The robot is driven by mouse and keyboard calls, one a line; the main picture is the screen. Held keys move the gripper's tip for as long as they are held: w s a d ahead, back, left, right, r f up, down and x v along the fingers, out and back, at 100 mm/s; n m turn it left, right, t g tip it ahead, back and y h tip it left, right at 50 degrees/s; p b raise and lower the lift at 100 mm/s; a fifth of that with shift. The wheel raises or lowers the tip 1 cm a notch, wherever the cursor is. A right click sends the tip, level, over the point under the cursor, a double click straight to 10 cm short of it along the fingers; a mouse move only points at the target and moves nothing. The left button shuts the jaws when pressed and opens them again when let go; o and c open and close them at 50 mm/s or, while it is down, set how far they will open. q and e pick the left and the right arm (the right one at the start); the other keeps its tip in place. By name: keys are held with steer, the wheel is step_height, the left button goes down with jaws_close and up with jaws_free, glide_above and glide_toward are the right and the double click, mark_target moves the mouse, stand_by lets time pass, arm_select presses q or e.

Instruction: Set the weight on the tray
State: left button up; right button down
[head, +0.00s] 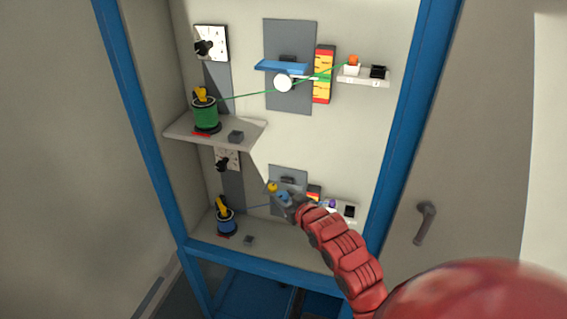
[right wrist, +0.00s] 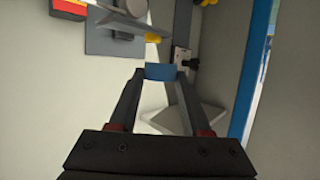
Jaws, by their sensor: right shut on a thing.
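A small blue block (right wrist: 160,72), which I take to be the weight, is between the fingertips of my right gripper (right wrist: 162,80) in the right wrist view. In the head view my right gripper (head: 288,203) is at the lower unit of the cabinet, and the blue piece (head: 283,196) shows at its tip. A yellow ball (head: 272,187) is just up and left of it. A thin grey plate (right wrist: 135,22) is close beyond the block in the wrist view. The arm hides much of the lower unit. The upper unit has a blue tray (head: 283,66). My left gripper is out of view.
A green spool (head: 206,114) stands on the upper shelf (head: 170,132), and a blue spool (head: 226,222) stands below. Blue cabinet posts (head: 143,120) flank the space. A green cable (head: 245,95) crosses the upper unit.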

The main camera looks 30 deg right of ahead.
mark_target(294, 190)
steer(key=w+d+f+b, duration=0.1)
steer(key=w+d+b, duration=0.1)
steer(key=w+d+f+b, duration=0.2)
steer(key=d+b, duration=0.1)
steer(key=w+d+f+b, duration=0.1)
steer(key=d+b, duration=0.1)
steer(key=shift+w+d+f+b, duration=0.15)
steer(key=shift+w+b, duration=0.2)
steer(key=shift+w, duration=0.05)
steer(key=shift+f, duration=0.3)
steer(key=shift+f+b, duration=0.1)
steer(key=shift+b, duration=0.25)
